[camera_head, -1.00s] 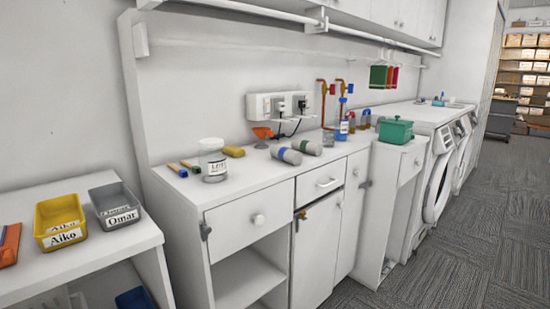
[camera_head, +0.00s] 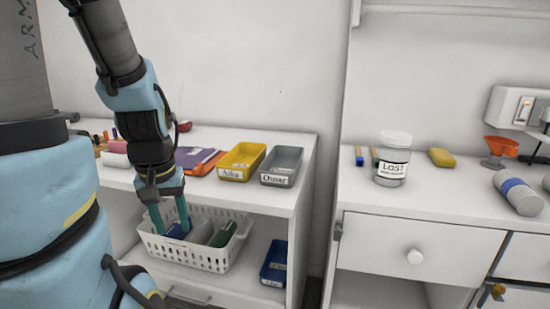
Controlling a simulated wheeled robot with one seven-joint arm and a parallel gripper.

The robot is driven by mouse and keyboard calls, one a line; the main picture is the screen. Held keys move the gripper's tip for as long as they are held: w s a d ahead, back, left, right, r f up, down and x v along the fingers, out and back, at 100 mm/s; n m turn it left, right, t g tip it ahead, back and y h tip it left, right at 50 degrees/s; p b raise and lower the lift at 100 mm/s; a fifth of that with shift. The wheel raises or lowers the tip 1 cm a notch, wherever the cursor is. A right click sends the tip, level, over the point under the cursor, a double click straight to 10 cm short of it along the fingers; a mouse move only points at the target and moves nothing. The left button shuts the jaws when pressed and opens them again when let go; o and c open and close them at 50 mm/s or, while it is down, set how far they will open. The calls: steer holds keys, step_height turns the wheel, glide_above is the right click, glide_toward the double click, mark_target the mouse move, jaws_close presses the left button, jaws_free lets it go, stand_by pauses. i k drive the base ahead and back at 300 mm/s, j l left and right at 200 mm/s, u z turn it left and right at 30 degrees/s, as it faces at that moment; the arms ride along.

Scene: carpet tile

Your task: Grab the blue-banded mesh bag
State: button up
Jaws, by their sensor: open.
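A grey roll with a blue band (camera_head: 518,192) lies on its side on the right counter, at the right of the view. It looks like the blue-banded bag, but its mesh is too fine to make out. My gripper (camera_head: 171,226) is far to its left, pointing down into a white slotted basket (camera_head: 190,254) on the lower shelf. Its two teal fingers are open. A dark blue item (camera_head: 176,231) lies in the basket at the fingertips; I cannot tell whether they touch it. A pale item and a green item (camera_head: 223,234) lie beside it, partly hidden by the basket wall.
Above the basket is a shelf top with a yellow bin (camera_head: 241,174) and a grey bin (camera_head: 282,180). A blue bin (camera_head: 273,278) stands right of the basket. A jar marked LOST (camera_head: 393,170), a yellow block (camera_head: 442,157) and an orange funnel (camera_head: 500,147) stand on the counter.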

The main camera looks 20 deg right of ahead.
mark_target(527, 203)
steer(key=k+l+u, duration=0.35)
steer(key=l, duration=0.4)
steer(key=k+l+u, duration=0.35)
steer(key=k+l, duration=0.2)
steer(key=l, duration=0.15)
steer(key=k+l+u, duration=0.35)
steer(key=k+l, duration=0.15)
steer(key=k+u, duration=0.45)
steer(key=k, duration=0.85)
